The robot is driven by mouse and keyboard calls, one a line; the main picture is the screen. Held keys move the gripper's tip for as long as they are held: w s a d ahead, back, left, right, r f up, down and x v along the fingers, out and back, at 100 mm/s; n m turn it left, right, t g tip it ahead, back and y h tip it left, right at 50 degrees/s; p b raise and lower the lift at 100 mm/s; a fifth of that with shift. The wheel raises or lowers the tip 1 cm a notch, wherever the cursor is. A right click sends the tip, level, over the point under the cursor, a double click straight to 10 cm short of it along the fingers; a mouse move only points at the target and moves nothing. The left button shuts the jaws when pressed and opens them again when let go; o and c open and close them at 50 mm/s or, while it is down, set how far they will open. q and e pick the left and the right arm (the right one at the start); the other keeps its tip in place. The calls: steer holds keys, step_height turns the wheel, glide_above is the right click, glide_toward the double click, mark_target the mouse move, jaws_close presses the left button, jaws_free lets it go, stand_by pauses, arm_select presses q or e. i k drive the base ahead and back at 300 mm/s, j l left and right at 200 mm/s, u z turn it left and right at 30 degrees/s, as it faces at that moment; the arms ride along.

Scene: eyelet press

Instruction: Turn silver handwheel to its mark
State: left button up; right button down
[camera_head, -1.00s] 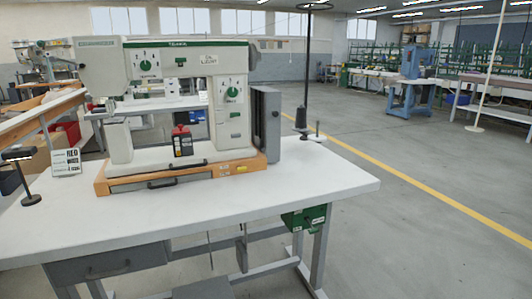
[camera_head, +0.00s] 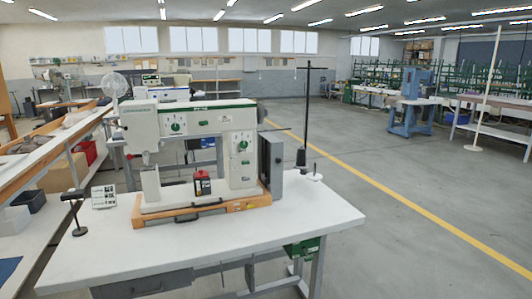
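A white and green machine (camera_head: 190,122) stands on an orange-edged base (camera_head: 212,211) on a white table. It has green dials on its front. A small grey rounded part (camera_head: 261,112) shows at the right end of its head. I cannot tell whether this is the silver handwheel, and no mark is readable. A grey box (camera_head: 271,162) covers the machine's lower right side. Neither of my grippers is in view.
The white table (camera_head: 300,225) has free room at its front and right. A red and black can (camera_head: 202,184) stands at the machine's front. A small lamp (camera_head: 74,212) and sign (camera_head: 104,196) stand left. A black thread stand (camera_head: 302,150) rises right. Open floor lies beyond.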

mark_target(262, 112)
steer(key=i+l+u, duration=0.2)
steer(key=l, duration=0.4)
steer(key=l+u, duration=0.2)
steer(key=l, duration=0.4)
steer(key=l+u, duration=0.2)
steer(key=l, duration=0.45)
steer(key=k+l+u, duration=0.2)
steer(key=l, duration=0.4)
steer(key=l+u, duration=0.15)
steer(key=l, duration=0.5)
steer(key=k+l+u, duration=0.2)
steer(key=l, duration=0.45)
steer(key=i+l+z, duration=0.6)
steer(key=i+z, duration=0.3)
steer(key=i+l+z, duration=0.3)
steer(key=i, duration=0.4)
steer(key=i+j+z, duration=0.1)
steer(key=i+z, duration=0.15)
steer(key=i, duration=0.4)
